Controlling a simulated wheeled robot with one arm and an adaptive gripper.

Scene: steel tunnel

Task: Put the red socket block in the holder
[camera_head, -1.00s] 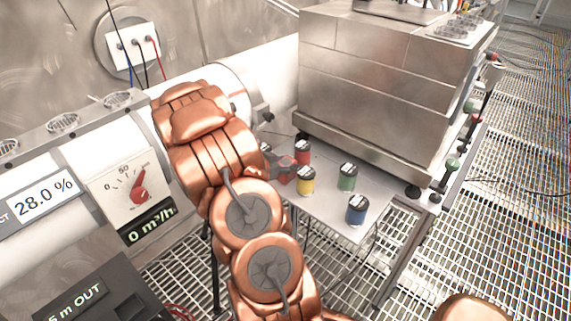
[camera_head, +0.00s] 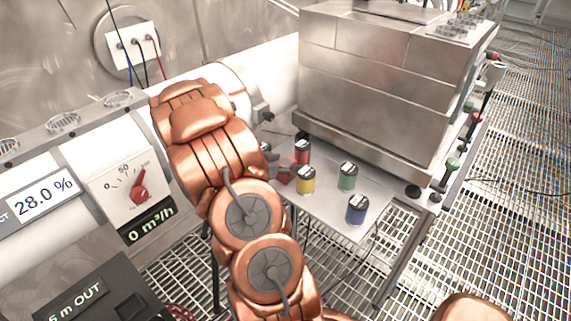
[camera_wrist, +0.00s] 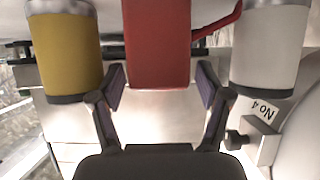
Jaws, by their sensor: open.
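A red block (camera_wrist: 157,45), taken as the red socket block, shows in the wrist view at the top middle, with a thin red curved strip at its right. My gripper (camera_wrist: 160,90) is open, one finger on each side of its near end; I cannot tell whether they touch it. In the head view a small red shape (camera_head: 285,173) shows just right of my arm, beside the yellow canister, and looks like the same block. My arm hides most of the gripper there. I cannot pick out the holder.
A yellow canister (camera_wrist: 66,48) stands left of the gripper and a whitish one (camera_wrist: 268,48) right of it, both close. The table also holds red (camera_head: 302,152), green (camera_head: 347,177) and blue (camera_head: 356,209) canisters. A large steel box (camera_head: 370,90) stands behind them.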

